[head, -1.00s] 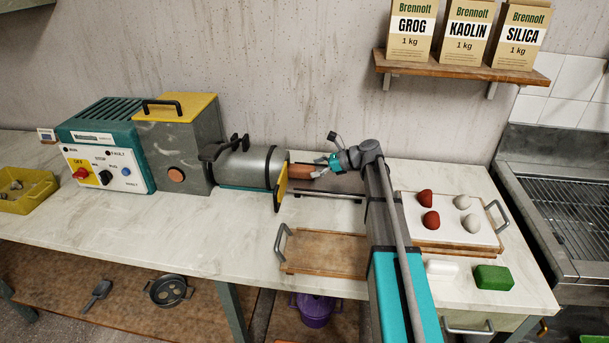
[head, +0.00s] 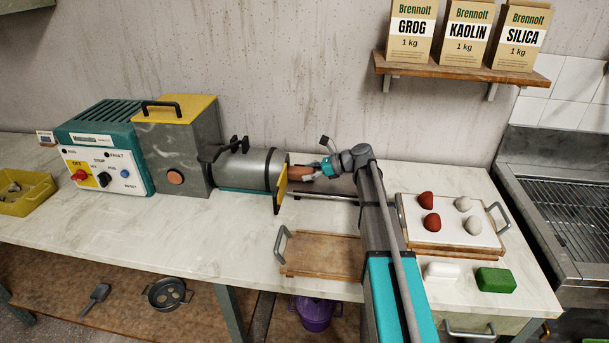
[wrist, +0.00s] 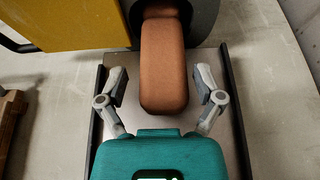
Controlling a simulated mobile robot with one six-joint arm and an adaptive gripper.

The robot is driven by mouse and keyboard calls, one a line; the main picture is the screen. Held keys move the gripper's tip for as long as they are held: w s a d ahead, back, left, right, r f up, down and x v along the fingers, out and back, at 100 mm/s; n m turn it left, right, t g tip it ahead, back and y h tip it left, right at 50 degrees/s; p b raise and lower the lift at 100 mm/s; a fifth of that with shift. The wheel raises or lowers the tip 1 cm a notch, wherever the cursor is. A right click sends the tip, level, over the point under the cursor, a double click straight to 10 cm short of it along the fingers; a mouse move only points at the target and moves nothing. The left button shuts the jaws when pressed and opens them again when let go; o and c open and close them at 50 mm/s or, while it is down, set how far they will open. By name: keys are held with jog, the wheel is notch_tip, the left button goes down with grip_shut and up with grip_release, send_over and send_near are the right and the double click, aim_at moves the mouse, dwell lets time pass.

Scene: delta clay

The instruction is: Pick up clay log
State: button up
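The clay log (wrist: 164,65) is a brown-orange block that sticks out of the round mouth of the pug mill barrel. It also shows in the head view (head: 299,173), between the yellow plate and my gripper. My gripper (wrist: 164,88) is open, with one finger on each side of the log's free end. Gaps show between both fingers and the log in the wrist view. A metal tray (wrist: 229,125) with dark side rails lies under the log and my gripper.
The yellow plate (head: 281,190) stands at the barrel's mouth, close to my gripper. A wooden tray (head: 322,252) with a handle is in front. A white-topped board (head: 447,228) with red and pale lumps lies right. A green block (head: 495,280) is at the front right.

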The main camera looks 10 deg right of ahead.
aim_at(309, 170)
grip_shut()
jog(key=shift+r, duration=0.2)
jog(key=shift+d+r+p, duration=0.2)
jog(key=shift+r+p, duration=0.25)
jog(key=shift+p, duration=0.2)
notch_tip(309, 170, up, 6)
jog(key=p, duration=0.6)
jog(key=shift+r, duration=0.15)
jog(key=s+d, duration=0.3)
jog(key=d, duration=0.6)
jog(key=s+d, duration=0.3)
jog(key=d, duration=0.6)
jog(key=shift+d+f, duration=0.3)
jog(key=shift+d, duration=0.05)
